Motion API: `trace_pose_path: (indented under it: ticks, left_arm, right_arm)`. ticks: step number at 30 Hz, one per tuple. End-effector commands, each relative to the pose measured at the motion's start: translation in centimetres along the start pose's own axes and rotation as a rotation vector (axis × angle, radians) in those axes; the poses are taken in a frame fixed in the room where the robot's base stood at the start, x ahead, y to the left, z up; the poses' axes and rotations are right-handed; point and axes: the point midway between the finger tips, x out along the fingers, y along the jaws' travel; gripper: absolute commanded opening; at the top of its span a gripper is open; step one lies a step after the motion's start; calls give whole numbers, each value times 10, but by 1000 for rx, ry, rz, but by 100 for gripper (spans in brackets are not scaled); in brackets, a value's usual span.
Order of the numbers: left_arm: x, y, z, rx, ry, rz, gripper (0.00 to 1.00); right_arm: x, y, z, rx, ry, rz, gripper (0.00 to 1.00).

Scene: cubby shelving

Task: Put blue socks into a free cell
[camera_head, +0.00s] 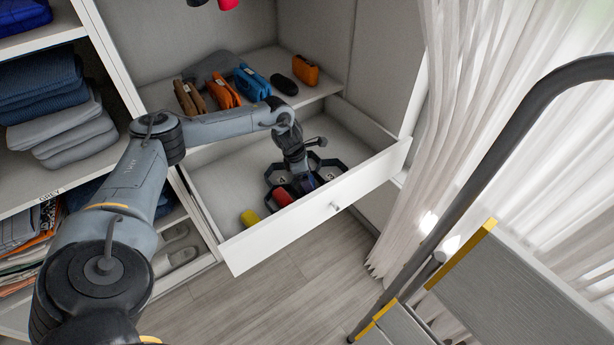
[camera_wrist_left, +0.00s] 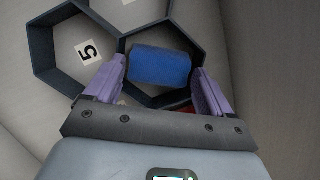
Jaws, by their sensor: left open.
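The rolled blue socks (camera_wrist_left: 160,67) show in the left wrist view within the outline of a dark hexagonal cell. My left gripper (camera_head: 306,184) is low in the open drawer, over the cell organizer. Its purple fingers are open, one on each side of the blue socks; I cannot tell whether they touch. A cell marked 5 (camera_wrist_left: 88,52) beside it looks empty. In the head view, cells marked 4 (camera_head: 282,180) and 3 (camera_head: 331,176) show, and my gripper mostly hides the blue socks. My right gripper is not in view.
Red socks (camera_head: 283,197) lie near the drawer front, and yellow socks (camera_head: 250,218) lie in its front left corner. The drawer's front panel (camera_head: 318,208) stands close to my gripper. Orange and blue pouches sit on the shelf above. A curtain and step ladder (camera_head: 500,290) stand right.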

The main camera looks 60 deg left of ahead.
Motion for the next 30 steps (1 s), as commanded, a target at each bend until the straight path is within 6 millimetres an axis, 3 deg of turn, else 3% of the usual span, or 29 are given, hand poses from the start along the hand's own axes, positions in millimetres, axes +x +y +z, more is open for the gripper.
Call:
trace_pose_path:
  ticks: [18,30]
  left_arm:
    - [-95,1,2,0,-3,0,100]
    - [-108,0,1,0,-2,-1,100]
  right_arm:
    - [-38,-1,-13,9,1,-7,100]
    - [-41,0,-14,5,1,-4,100]
